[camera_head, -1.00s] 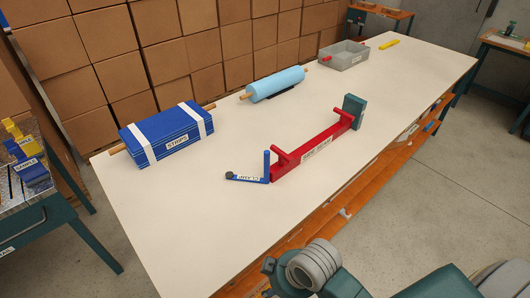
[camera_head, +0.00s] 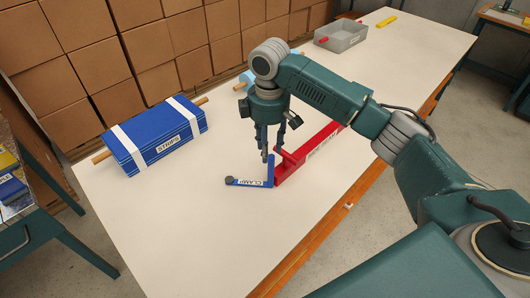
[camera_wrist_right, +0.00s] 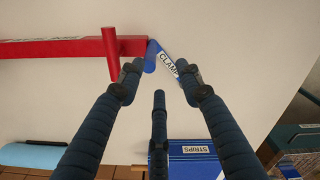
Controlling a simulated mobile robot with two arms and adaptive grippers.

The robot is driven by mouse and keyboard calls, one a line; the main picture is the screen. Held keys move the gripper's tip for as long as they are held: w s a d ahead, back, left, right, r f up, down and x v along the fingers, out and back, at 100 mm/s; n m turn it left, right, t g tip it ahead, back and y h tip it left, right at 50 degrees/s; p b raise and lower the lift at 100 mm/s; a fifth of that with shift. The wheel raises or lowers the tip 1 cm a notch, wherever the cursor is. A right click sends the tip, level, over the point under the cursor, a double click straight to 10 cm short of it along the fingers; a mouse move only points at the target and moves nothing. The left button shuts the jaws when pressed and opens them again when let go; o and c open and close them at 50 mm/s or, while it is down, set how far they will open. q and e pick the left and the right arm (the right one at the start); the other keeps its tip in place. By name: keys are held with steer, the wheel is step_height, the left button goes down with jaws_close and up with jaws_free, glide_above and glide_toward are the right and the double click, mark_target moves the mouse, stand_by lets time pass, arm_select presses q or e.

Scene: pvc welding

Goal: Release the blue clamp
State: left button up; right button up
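The blue clamp (camera_head: 247,182), with a white CLAMP label and a dark round knob at its left end, sits at the near end of the red holder (camera_head: 290,164). Its short blue lever sticks up beside the red part. My right gripper (camera_head: 272,153) points down just above the clamp's lever, fingers spread and empty. In the right wrist view the clamp (camera_wrist_right: 168,62) shows beyond and between the open fingertips (camera_wrist_right: 157,70), next to the red holder (camera_wrist_right: 60,50). I cannot tell whether a finger touches it. My left gripper is not in view.
A blue STRIPS stack (camera_head: 157,137) lies left on the white table (camera_head: 190,240). A light blue roll (camera_head: 248,76) is partly hidden behind my right arm. A grey bin (camera_head: 341,36) and yellow piece (camera_head: 386,21) are farther back. Table space left of the clamp is clear.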

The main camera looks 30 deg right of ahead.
mark_target(271, 156)
steer(key=shift+w+d+r, duration=0.2)
steer(key=shift+d+r, duration=0.15)
steer(key=shift+r, duration=0.15)
steer(key=shift+w+d+r, duration=0.15)
steer(key=shift+d+r, duration=0.15)
steer(key=shift+r, duration=0.15)
steer(key=shift+d+r, duration=0.15)
step_height(271, 156, down, 4)
steer(key=shift+r+p, duration=0.25)
steer(key=shift+p, duration=0.3)
step_height(271, 156, down, 6)
steer(key=shift+r+p, duration=0.15)
steer(key=shift+p, duration=0.35)
steer(key=shift+f, duration=0.6)
jaws_close()
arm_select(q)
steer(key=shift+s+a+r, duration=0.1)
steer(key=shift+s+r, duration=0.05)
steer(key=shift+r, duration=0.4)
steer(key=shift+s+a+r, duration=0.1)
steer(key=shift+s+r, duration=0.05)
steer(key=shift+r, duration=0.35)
